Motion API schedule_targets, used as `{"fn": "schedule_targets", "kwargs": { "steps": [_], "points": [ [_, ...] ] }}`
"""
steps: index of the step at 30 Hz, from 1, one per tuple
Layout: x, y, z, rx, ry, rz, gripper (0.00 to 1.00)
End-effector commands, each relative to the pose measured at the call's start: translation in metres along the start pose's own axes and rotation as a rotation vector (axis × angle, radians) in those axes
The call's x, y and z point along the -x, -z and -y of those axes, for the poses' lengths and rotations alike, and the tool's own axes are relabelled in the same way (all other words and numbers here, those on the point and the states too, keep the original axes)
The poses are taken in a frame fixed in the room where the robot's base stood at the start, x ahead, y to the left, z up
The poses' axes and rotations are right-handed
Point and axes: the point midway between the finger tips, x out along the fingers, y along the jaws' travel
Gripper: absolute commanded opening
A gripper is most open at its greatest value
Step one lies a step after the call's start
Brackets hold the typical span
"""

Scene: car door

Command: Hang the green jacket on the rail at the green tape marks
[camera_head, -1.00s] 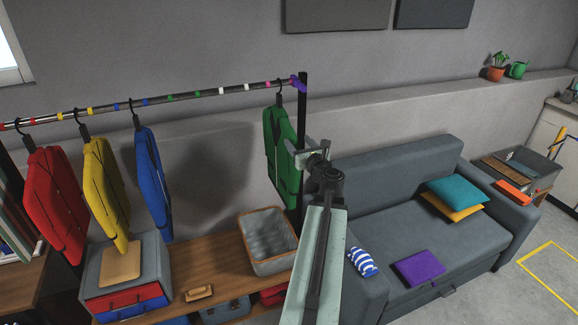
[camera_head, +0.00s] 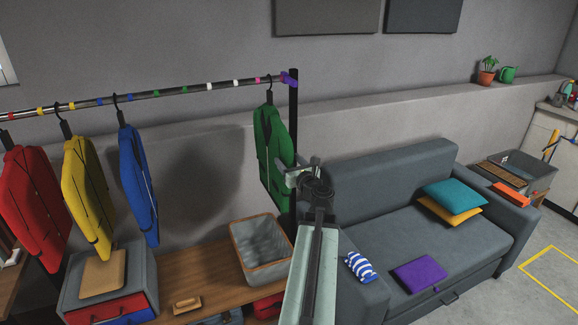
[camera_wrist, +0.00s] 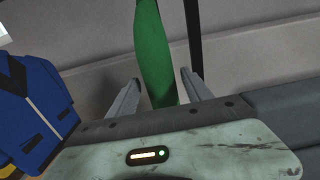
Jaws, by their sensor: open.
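The green jacket (camera_head: 271,150) hangs from a hanger at the right end of the rail (camera_head: 135,97), close to the pink mark and the purple end. Two green tape marks (camera_head: 170,91) sit near the middle of the rail, with no jacket under them. My gripper (camera_head: 290,171) is at the jacket's right edge, in front of the rail's dark post. In the wrist view, my gripper's (camera_wrist: 160,84) two fingers are apart. The green jacket (camera_wrist: 153,50) shows edge-on between them, and I cannot tell whether they touch it.
Blue (camera_head: 138,185), yellow (camera_head: 88,195) and red (camera_head: 33,205) jackets hang to the left. A wooden bench (camera_head: 190,272) with a grey bin (camera_head: 262,245) stands below. A grey sofa (camera_head: 400,180) is at the right. The rail between the blue and green jackets is free.

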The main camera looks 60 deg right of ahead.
Motion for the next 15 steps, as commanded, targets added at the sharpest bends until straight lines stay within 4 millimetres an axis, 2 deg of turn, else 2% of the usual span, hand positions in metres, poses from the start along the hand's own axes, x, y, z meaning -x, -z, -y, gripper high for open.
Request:
{"fn": "schedule_targets", "kwargs": {
  "steps": [9,12,15],
  "points": [
    [-0.056,0.0,0.001,0.0,-0.001,0.0,0.58],
    [-0.068,0.0,0.0,0.0,-0.001,0.0,0.58],
    [-0.071,0.0,0.0,0.0,-0.001,0.0,0.58]
  ]
}}
